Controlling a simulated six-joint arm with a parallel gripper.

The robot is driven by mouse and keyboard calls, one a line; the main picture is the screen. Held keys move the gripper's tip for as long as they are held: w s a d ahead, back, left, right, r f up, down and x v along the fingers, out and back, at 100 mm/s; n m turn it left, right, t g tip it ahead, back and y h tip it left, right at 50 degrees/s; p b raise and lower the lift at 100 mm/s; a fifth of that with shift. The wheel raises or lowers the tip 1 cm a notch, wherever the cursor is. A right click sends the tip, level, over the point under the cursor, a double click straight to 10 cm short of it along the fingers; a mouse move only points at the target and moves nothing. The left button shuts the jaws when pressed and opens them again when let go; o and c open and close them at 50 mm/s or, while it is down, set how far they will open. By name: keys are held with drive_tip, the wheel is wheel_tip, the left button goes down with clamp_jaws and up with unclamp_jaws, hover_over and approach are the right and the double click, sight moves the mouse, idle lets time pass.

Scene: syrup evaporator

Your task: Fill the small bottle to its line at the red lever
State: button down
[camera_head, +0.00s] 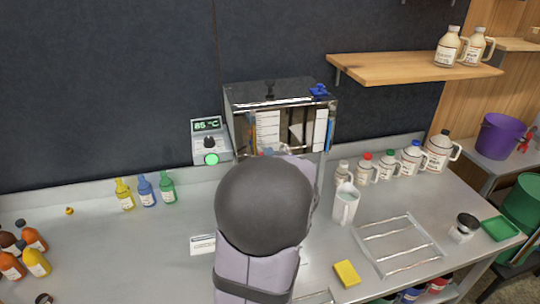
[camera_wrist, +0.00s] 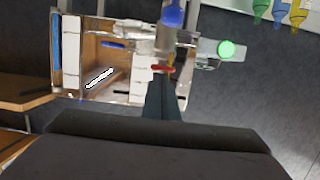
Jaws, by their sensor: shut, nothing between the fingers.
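The red lever (camera_wrist: 162,69) shows in the wrist view on the front of the metal evaporator (camera_head: 280,92). My gripper (camera_wrist: 164,84) is shut and empty, its dark fingertips close to the lever; I cannot tell whether they touch it. In the head view my arm hides the gripper and the lever. I cannot tell whether any is the small bottle. No bottle shows clearly under the lever.
A display box (camera_head: 209,142) reads 85 °C with a green light. Yellow, blue and green bottles (camera_head: 147,191) stand left. The left-centre counter is mostly clear.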

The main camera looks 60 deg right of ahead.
drive_tip(key=shift+f+b, duration=0.7)
drive_tip(key=shift+b, duration=0.45)
drive_tip(key=f+t+h+b, duration=0.1)
drive_tip(key=b, duration=0.4)
drive_tip(key=f+t+h+b, duration=0.1)
drive_tip(key=b, duration=0.5)
drive_tip(key=shift+s+a+f+t+h+b, duration=0.2)
drive_tip(key=shift+f+t+h+b, duration=0.1)
drive_tip(key=shift+f+t+h, duration=0.1)
drive_tip(key=shift+r+p, duration=0.35)
drive_tip(key=shift+a+r+p, duration=0.1)
drive_tip(key=shift+r+p, duration=0.3)
drive_tip(key=shift+r, duration=0.05)
drive_tip(key=r+p, duration=0.1)
drive_tip(key=r, duration=0.1)
drive_tip(key=s+r+p, duration=0.1)
drive_tip(key=shift+a+r+p, duration=0.1)
drive_tip(key=shift+a+p, duration=0.2)
drive_tip(key=shift+p, duration=0.05)
drive_tip(key=b+v, duration=0.1)
drive_tip(key=v, duration=0.9)
drive_tip(key=shift+a, duration=0.1)
